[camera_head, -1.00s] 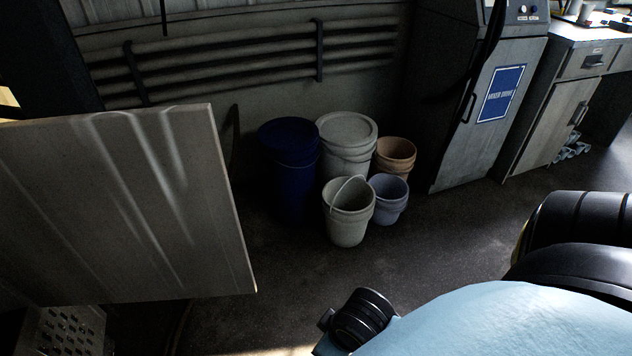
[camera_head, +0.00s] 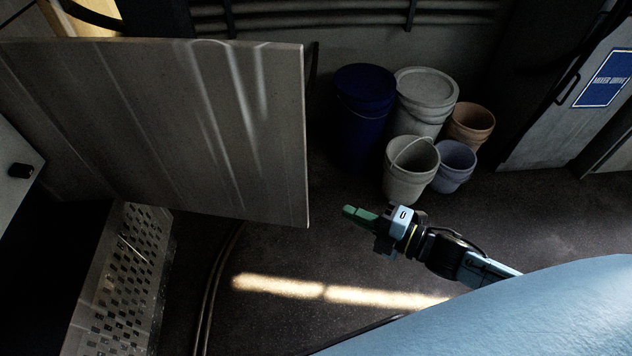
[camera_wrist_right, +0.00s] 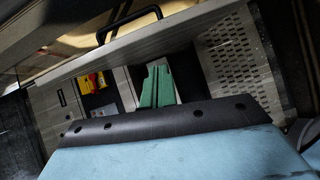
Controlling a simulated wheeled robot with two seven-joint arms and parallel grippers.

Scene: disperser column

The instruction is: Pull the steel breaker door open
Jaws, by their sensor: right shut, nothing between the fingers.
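The steel door (camera_head: 200,140) is a broad grey panel at the left of the head view. It stands out at an angle, with its free edge near the middle and a dark opening below and left of it. My right gripper (camera_head: 347,213) has green fingers, shut and empty, a little right of the door's lower corner and apart from it in the picture. In the right wrist view the green fingers (camera_wrist_right: 157,85) point towards a grey panel, and a black bar handle (camera_wrist_right: 131,25) shows at that panel's far side. My left gripper is not in view.
A red and yellow switch (camera_wrist_right: 95,82) shows on equipment in the wrist view. A perforated panel (camera_head: 125,270) stands below the door. A blue drum (camera_head: 362,115) and several buckets stand behind the gripper. A cable (camera_head: 212,290) lies on the floor; the floor before the buckets is clear.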

